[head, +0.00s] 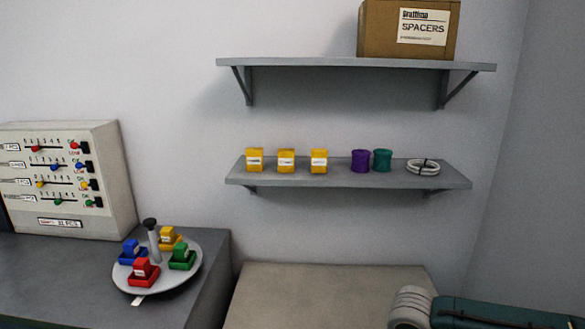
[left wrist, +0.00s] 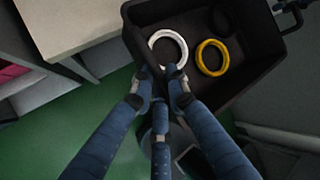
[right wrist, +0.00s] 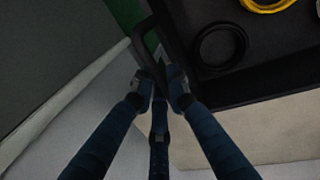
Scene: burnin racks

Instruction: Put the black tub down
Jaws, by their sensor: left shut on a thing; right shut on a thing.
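The black tub (left wrist: 245,75) shows in the left wrist view, with a white ring (left wrist: 152,45) and a yellow ring (left wrist: 201,58) lying in it. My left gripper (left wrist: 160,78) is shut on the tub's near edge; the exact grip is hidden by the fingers. In the right wrist view the tub (right wrist: 235,92) holds a black ring (right wrist: 219,46) and part of the yellow ring. My right gripper (right wrist: 163,76) is shut on the tub's side handle (right wrist: 150,55). The tub and both grippers are outside the head view. I cannot tell whether the tub touches anything below.
A beige bench top (head: 325,295) stands below two wall shelves. A grey bench (head: 60,270) at left carries a control panel (head: 65,175) and a round tray (head: 150,280) of coloured blocks. The lower shelf (head: 345,178) holds yellow boxes, spools and a coil. Green floor (left wrist: 60,115) shows beside the tub.

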